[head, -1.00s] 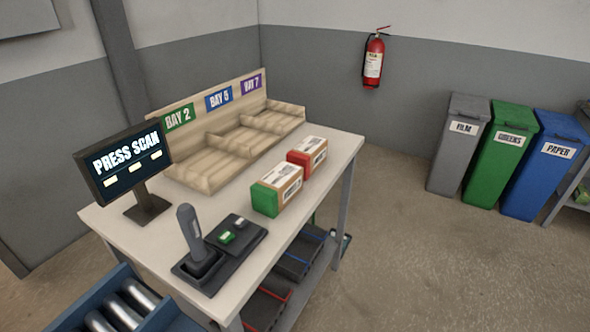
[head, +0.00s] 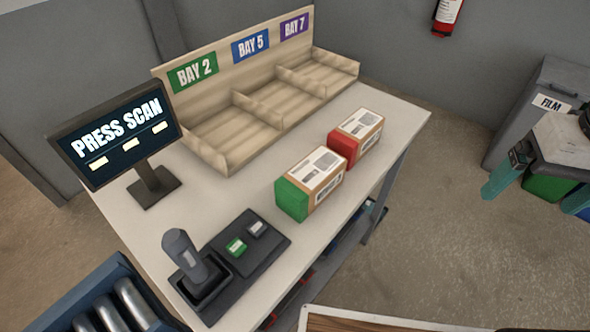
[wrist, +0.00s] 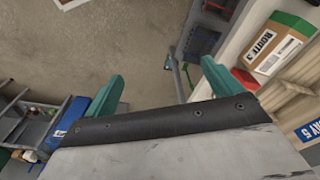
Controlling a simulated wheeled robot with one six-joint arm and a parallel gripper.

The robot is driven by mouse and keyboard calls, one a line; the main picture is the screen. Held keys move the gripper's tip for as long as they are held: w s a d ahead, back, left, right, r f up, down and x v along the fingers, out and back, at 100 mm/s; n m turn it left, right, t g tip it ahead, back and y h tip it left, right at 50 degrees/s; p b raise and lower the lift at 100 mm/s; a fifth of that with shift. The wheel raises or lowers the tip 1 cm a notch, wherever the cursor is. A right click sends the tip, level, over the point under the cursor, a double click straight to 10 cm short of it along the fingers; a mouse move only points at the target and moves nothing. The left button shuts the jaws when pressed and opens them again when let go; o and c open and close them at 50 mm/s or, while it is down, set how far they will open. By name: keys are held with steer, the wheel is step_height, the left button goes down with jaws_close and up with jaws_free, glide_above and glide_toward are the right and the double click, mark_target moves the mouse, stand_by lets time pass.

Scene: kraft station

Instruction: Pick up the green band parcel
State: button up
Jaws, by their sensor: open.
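The green band parcel (head: 310,182) is a brown box with a green end and a white label on top. It lies on the pale table (head: 385,190), in front of the bay shelf. It also shows at the upper right of the wrist view (wrist: 272,52), with "ROUTE 3" on its side. My gripper (wrist: 160,88) is open, its two teal fingers wide apart over the floor, with nothing between them.
A red-ended parcel (head: 356,137) lies just behind the green one. A scanner in its stand (head: 190,265) and a pad with green and grey buttons (head: 250,240) are at the front left. A screen (head: 115,135) reads "PRESS SCAN". The bay shelf (head: 225,150) looks empty. Bins stand at the right.

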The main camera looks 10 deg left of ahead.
steer(key=w+a+f+m, duration=0.2)
steer(key=w+a, duration=0.7)
steer(key=m+g, duration=0.1)
steer(key=m, duration=0.3)
glide_above(312, 170)
steer(key=f, duration=0.9)
steer(key=shift+w+d, duration=0.1)
steer(key=shift+w, duration=0.1)
steer(key=f, duration=0.7)
steer(key=shift+s+f, duration=0.2)
steer(key=shift+f, duration=0.1)
steer(key=c, duration=1.3)
steer(key=shift+r, duration=0.15)
